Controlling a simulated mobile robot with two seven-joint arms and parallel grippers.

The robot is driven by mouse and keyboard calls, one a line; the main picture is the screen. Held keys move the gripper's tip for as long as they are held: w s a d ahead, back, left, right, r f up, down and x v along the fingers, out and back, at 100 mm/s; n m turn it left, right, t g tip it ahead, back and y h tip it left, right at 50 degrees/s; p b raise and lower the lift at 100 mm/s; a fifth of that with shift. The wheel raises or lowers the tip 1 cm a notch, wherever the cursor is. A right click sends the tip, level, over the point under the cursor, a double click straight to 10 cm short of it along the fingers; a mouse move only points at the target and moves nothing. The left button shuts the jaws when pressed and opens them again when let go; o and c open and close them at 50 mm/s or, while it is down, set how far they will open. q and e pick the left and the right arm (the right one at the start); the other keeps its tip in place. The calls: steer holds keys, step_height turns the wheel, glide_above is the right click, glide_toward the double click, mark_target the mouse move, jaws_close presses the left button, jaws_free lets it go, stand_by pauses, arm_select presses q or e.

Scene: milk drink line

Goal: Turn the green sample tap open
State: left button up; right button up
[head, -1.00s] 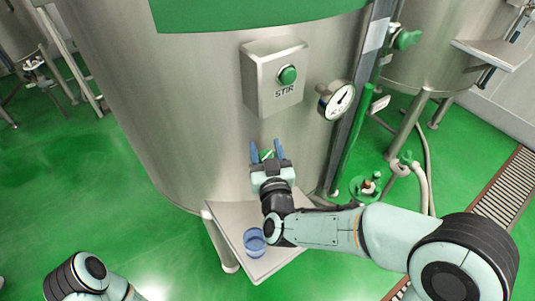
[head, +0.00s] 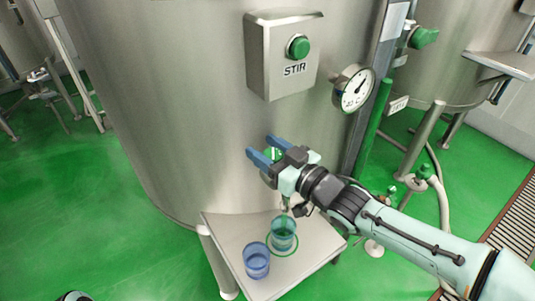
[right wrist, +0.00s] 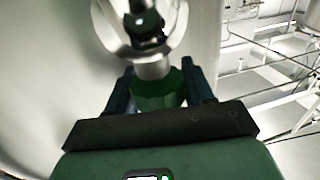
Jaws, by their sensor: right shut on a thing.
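The green sample tap (head: 270,154) sits low on the front of the steel tank, mostly covered by my right gripper (head: 266,150). Its blue fingers lie on either side of the green handle. In the right wrist view the green handle (right wrist: 158,88) is between the dark fingers, and my right gripper is shut on it. A steel fitting is behind the handle there. A teal-looking cup (head: 283,232) stands on the steel shelf below, inside a green ring. Whether liquid runs into it I cannot tell. My left gripper is not in view.
A blue cup (head: 256,264) stands beside the ring on the shelf (head: 222,232). Above the tap are the STIR box with a green button (head: 298,47) and a round gauge (head: 353,88). A green upright pipe (head: 371,128) stands to the right. Open green floor lies left.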

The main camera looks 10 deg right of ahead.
steer(key=shift+r+n+g+y+p, duration=0.1)
steer(key=shift+n+g+y+p, duration=0.35)
steer(key=shift+n+g+y, duration=0.35)
steer(key=n+g+y+p, duration=0.2)
steer(key=y+p, duration=0.1)
steer(key=shift+s+a+n+g+p, duration=0.1)
steer(key=shift+a+n+g+p, duration=0.05)
steer(key=shift+n+g+p, duration=0.2)
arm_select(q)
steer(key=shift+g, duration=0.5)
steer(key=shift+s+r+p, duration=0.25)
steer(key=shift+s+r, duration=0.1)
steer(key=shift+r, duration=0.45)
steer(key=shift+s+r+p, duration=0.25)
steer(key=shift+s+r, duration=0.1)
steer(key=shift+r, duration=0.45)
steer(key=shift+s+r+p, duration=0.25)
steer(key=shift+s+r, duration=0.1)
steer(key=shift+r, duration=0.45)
arm_select(e)
steer(key=shift+s+a+n+g+y, duration=0.1)
steer(key=shift+s+n+g+y, duration=0.05)
steer(key=shift+n+g+y, duration=0.65)
steer(key=shift+s+a+n+g+y, duration=0.1)
steer(key=shift+n+g+y, duration=0.4)
steer(key=shift+g, duration=0.45)
steer(key=o, duration=0.7)
steer(key=v, duration=1.3)
steer(key=shift+d, duration=0.2)
